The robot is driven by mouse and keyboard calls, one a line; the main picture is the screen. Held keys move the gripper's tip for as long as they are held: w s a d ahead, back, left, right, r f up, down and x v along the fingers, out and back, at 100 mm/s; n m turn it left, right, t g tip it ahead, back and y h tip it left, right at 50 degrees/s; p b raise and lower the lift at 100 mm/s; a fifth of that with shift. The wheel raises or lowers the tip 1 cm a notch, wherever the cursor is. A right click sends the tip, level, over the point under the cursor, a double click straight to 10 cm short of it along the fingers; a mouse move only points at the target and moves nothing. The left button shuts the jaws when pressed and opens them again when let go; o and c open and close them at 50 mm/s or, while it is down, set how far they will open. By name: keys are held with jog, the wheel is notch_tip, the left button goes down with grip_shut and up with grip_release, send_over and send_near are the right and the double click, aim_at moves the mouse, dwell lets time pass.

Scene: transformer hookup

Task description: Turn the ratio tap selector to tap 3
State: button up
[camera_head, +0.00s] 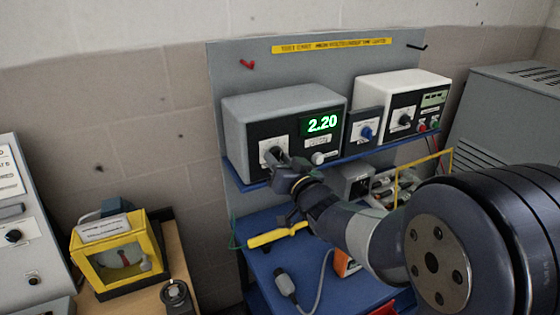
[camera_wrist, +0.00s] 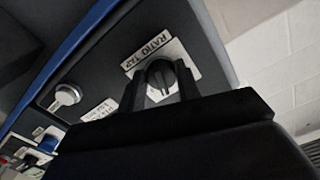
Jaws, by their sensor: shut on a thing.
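The ratio tap selector (camera_wrist: 160,73) is a dark round knob on a white plate lettered RATIO TAP in the wrist view. My gripper (camera_wrist: 159,88) has a finger on either side of the knob and is shut on it. In the head view my gripper (camera_head: 278,160) reaches the selector's white plate (camera_head: 270,147) on the left of the grey box's front (camera_head: 237,128). It covers most of the knob there. The box's green display (camera_head: 322,123) reads 2.20. I cannot read the tap numbers or the pointer's setting.
A pale round knob (camera_head: 318,158) sits right of my gripper on the same panel. A blue knob (camera_head: 366,133) and a white instrument (camera_head: 424,87) stand farther right on the blue shelf. Below are a yellow-handled tool (camera_head: 277,235) and a grey plug (camera_head: 284,281) with cable.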

dwell(0.4)
jog(key=o, duration=1)
jog(key=shift+c, duration=0.2)
jog(key=b+v, duration=0.1)
jog(key=v, duration=1)
jog(key=shift+w, duration=0.1)
jog(key=p+x, duration=0.1)
jog(key=x, duration=1)
